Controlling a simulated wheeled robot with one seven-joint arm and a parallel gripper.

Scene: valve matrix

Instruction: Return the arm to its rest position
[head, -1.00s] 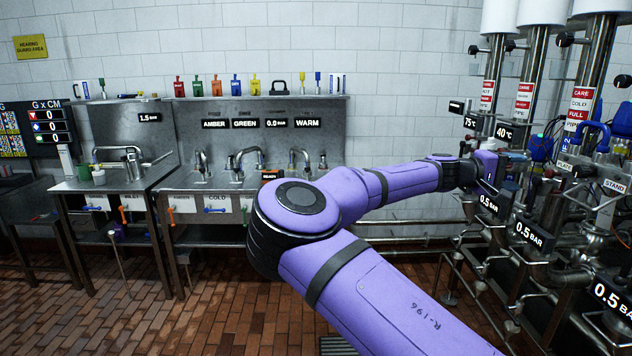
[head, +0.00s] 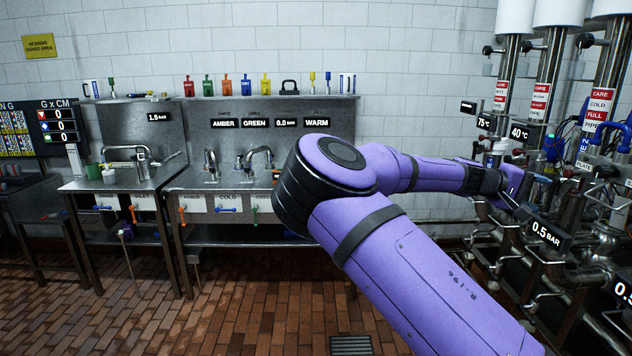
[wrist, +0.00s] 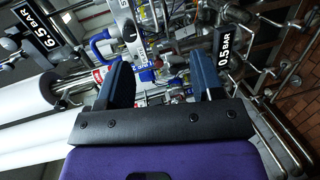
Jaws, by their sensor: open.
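My purple arm (head: 400,265) reaches from the bottom right of the head view up to its elbow, then out to the right towards the pipework. My gripper (wrist: 163,78) shows in the wrist view with its two dark fingers spread apart and nothing between them. In the head view the gripper (head: 515,188) is small and close in front of the valve pipework (head: 560,215); I cannot tell its exact distance from the pipes.
Vertical pipes with white tops (head: 558,14) and pressure signs (head: 546,233) crowd the right side. A steel sink bench (head: 228,178) stands by the back wall, with coloured tags on its shelf (head: 290,98). The brick floor (head: 235,310) at front left is clear.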

